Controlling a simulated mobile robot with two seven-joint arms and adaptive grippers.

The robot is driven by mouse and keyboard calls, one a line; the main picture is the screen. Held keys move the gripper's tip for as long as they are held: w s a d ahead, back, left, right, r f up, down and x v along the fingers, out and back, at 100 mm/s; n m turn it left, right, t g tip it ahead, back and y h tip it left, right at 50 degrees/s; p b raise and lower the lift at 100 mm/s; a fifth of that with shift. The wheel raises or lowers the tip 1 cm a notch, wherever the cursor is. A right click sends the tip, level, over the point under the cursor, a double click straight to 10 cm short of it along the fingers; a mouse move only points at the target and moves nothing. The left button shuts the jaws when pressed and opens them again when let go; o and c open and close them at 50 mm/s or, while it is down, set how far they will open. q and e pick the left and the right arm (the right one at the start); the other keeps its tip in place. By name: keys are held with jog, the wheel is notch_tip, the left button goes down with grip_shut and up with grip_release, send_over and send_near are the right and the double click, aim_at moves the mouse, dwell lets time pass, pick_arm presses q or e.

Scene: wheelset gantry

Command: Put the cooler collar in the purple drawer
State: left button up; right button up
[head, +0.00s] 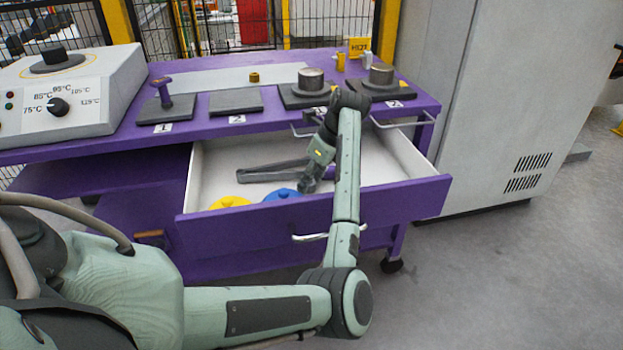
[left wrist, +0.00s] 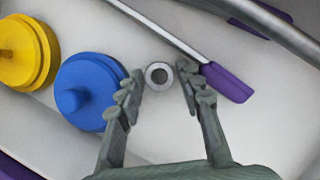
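The purple drawer (head: 400,205) is pulled open under the bench top, with a white inside. My left gripper (head: 308,187) reaches down into it. In the left wrist view, a small grey ring (left wrist: 150,84), which looks like the cooler collar, lies on the white drawer floor between my open fingers. Gaps show between the ring and both fingers. The ring is hidden in the head view. My right gripper is not in view.
The drawer also holds a yellow knobbed disc (head: 229,202), a blue one (head: 282,194) and a long grey tool (head: 270,172) with a purple grip. A control box (head: 75,90) and several grey stands are on the bench top. A tall grey cabinet (head: 500,100) stands at right.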

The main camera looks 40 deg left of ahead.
pick_arm(q)
jog(key=shift+r, duration=0.2)
jog(key=shift+v, duration=1.15)
jog(key=b+v, duration=0.1)
jog(key=v, duration=0.8)
jog(key=shift+r, duration=0.3)
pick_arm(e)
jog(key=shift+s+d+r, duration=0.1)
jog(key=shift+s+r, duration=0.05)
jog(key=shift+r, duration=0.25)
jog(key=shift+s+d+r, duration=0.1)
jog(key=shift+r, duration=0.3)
pick_arm(q)
jog(key=shift+d, duration=0.1)
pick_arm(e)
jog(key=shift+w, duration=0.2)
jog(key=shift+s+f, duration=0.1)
pick_arm(q)
jog(key=shift+c, duration=0.3)
